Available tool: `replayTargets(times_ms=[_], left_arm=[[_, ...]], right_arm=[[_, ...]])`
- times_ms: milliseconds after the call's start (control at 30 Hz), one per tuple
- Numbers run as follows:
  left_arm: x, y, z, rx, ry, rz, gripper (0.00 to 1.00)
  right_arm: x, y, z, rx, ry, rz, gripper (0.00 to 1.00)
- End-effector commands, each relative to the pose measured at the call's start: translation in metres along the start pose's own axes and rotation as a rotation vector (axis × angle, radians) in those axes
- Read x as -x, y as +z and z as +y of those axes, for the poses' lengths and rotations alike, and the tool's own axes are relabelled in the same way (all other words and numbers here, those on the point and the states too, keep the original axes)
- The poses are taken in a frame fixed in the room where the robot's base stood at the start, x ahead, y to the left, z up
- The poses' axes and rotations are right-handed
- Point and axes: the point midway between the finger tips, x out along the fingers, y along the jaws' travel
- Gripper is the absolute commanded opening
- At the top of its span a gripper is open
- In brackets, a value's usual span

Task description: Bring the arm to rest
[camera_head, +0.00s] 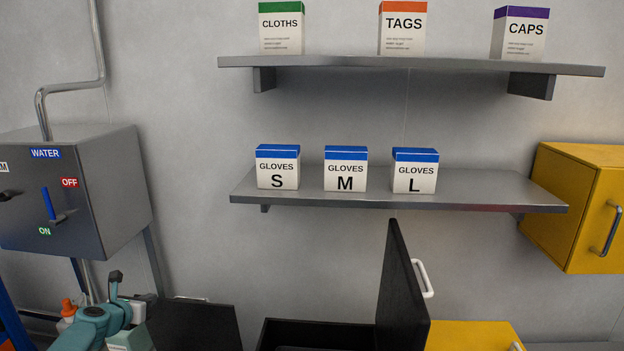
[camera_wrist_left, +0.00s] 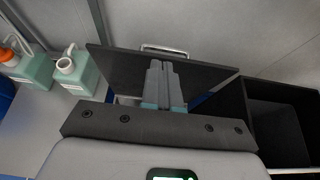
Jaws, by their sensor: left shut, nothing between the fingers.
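My left gripper (camera_wrist_left: 162,66) shows in the left wrist view with its two grey fingers shut together and nothing between them. Behind the fingertips is a dark panel (camera_wrist_left: 212,75) with a metal handle; I cannot tell whether they touch it. In the head view my teal left arm comes in at the lower left, below the water box, and its fingers are hard to make out. My right gripper is in neither view.
Two green bottles (camera_wrist_left: 75,72) stand left of my gripper. An open black bin (camera_wrist_left: 250,110) lies right. In the head view, its raised lid (camera_head: 400,295) stands beside a yellow unit (camera_head: 470,336). The water box (camera_head: 75,190), glove shelf (camera_head: 400,192) and yellow cabinet (camera_head: 570,205) are higher.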

Motion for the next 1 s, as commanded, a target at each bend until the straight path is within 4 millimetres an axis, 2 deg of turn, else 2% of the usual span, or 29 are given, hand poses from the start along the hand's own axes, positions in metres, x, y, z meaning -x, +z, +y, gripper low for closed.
replayTargets(times_ms=[67, 100, 367, 567, 633, 767, 800, 867, 900, 967, 1000], left_arm=[[-0.002, -0.002, -0.001, -0.004, -0.002, 0.004, 0.00], [-0.006, -0.015, -0.010, -0.045, -0.011, 0.036, 0.00], [-0.021, -0.082, -0.054, -0.312, -0.070, 0.189, 0.00], [-0.016, -0.149, -0.102, -0.597, -0.177, 0.315, 0.00], [-0.008, -0.180, -0.126, -0.735, -0.244, 0.361, 0.00], [0.026, -0.250, -0.185, -1.092, -0.442, 0.428, 0.00], [0.042, -0.272, -0.205, -1.218, -0.522, 0.433, 0.00], [0.071, -0.302, -0.234, -1.407, -0.649, 0.418, 0.00], [0.092, -0.321, -0.253, -1.526, -0.737, 0.400, 0.00], [0.128, -0.346, -0.280, -1.705, -0.875, 0.344, 0.00], [0.152, -0.360, -0.296, -1.818, -0.964, 0.290, 0.00]], right_arm=[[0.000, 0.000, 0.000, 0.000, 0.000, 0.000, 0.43], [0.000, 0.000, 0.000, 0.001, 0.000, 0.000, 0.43], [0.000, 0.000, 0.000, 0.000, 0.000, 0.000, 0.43], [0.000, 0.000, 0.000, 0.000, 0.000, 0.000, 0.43], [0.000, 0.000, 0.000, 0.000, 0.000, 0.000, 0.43], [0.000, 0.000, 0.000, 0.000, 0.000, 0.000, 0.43], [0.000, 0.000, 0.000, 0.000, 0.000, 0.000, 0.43], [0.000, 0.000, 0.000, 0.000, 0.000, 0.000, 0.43], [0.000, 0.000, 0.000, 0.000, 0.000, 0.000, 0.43], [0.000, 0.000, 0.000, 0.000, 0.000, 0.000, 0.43], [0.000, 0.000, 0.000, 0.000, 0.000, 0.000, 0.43]])
